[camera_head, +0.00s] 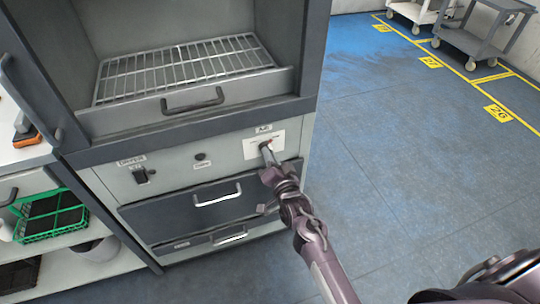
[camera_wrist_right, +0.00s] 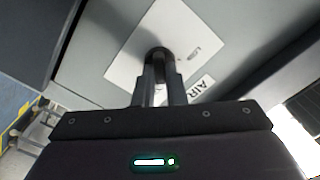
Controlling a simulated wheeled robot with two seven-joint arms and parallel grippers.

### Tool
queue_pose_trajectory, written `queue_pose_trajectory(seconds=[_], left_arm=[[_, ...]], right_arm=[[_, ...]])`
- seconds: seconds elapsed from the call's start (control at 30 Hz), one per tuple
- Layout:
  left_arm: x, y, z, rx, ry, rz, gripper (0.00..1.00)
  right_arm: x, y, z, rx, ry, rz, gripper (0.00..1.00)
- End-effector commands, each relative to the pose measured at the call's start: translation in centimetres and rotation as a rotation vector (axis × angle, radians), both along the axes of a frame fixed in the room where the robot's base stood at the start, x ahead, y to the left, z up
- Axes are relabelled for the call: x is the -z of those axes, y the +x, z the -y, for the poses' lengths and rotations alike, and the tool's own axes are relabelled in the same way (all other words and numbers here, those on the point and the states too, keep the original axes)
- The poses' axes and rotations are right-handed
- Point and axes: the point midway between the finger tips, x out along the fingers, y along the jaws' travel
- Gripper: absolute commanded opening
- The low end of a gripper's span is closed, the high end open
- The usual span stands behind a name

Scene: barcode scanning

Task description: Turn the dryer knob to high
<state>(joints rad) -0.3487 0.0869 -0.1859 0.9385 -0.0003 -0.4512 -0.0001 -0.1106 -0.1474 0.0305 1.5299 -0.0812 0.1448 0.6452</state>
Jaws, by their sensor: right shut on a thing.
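The dryer cabinet's front panel (camera_head: 180,158) shows a white plate (camera_head: 252,151) at its right end, under a small label (camera_head: 264,129). In the right wrist view that label (camera_wrist_right: 200,88) reads AIR. My right gripper (camera_head: 266,147) reaches this plate from the lower right. In the right wrist view its fingers (camera_wrist_right: 160,72) are shut on a round black knob (camera_wrist_right: 158,52) on the white plate (camera_wrist_right: 140,60). The fingers hide much of the knob, and its pointer setting cannot be read. My left gripper is in neither view.
A black switch (camera_head: 141,175) and small black knob (camera_head: 201,157) sit further left on the panel. Drawers with handles (camera_head: 217,196) lie below, a wire rack (camera_head: 185,68) above. A shelf with a green crate (camera_head: 50,216) stands left. Blue floor (camera_head: 400,150) is open at right.

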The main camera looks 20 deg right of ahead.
Motion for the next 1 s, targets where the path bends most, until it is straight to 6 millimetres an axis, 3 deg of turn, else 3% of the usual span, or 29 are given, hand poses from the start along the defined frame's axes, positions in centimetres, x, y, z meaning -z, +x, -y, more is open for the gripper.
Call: queue_pose_trajectory(seconds=[0.2, 0.23, 0.4, 0.73, 1.0], left_arm=[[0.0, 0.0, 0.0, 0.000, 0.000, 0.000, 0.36], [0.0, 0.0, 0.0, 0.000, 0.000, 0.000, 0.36], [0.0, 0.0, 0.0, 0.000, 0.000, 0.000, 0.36], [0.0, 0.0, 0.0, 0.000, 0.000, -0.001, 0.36], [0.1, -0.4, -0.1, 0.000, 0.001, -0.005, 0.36]], right_arm=[[-0.1, 0.0, 0.0, 0.001, 0.002, 0.001, 0.00], [-0.1, 0.0, 0.0, 0.001, 0.002, 0.001, 0.13], [-0.1, 0.0, 0.0, 0.001, 0.001, 0.001, 0.33], [0.0, -0.5, 0.0, 0.001, 0.000, -0.001, 0.33], [0.0, -4.8, 0.2, 0.000, 0.001, -0.001, 0.33]])
